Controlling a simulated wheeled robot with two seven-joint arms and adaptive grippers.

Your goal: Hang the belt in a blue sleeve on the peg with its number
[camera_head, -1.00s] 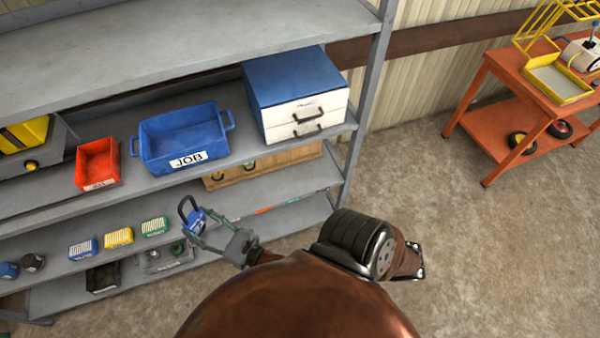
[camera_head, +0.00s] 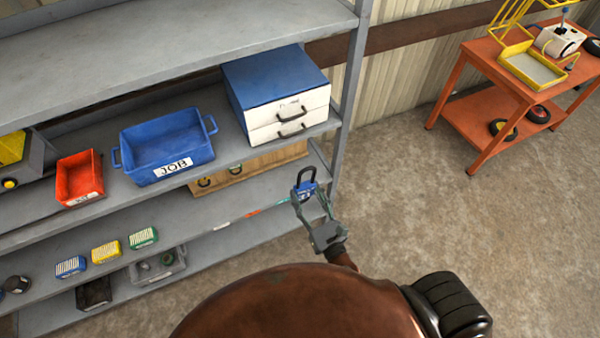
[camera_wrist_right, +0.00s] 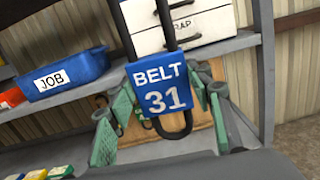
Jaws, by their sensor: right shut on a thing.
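My right gripper (camera_head: 310,203) is shut on the belt in a blue sleeve (camera_head: 305,189), with the dark belt loop standing up above the sleeve. In the right wrist view the sleeve (camera_wrist_right: 160,89) reads "BELT 31", and the green-padded fingers (camera_wrist_right: 165,102) are on either side of it. The belt's lower loop hangs below the sleeve. A wooden panel (camera_head: 270,167) with dark round loops or rings sits under the blue-topped drawer unit, behind the gripper. I cannot make out pegs or peg numbers. My left gripper is not in view.
The grey shelf rack (camera_head: 340,115) holds a blue JOB bin (camera_head: 195,160), a red bin (camera_head: 80,185) and a white drawer unit (camera_head: 290,130) with a blue top. Small blue, yellow and green boxes sit lower left. An orange cart (camera_head: 470,140) stands right, with clear floor between.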

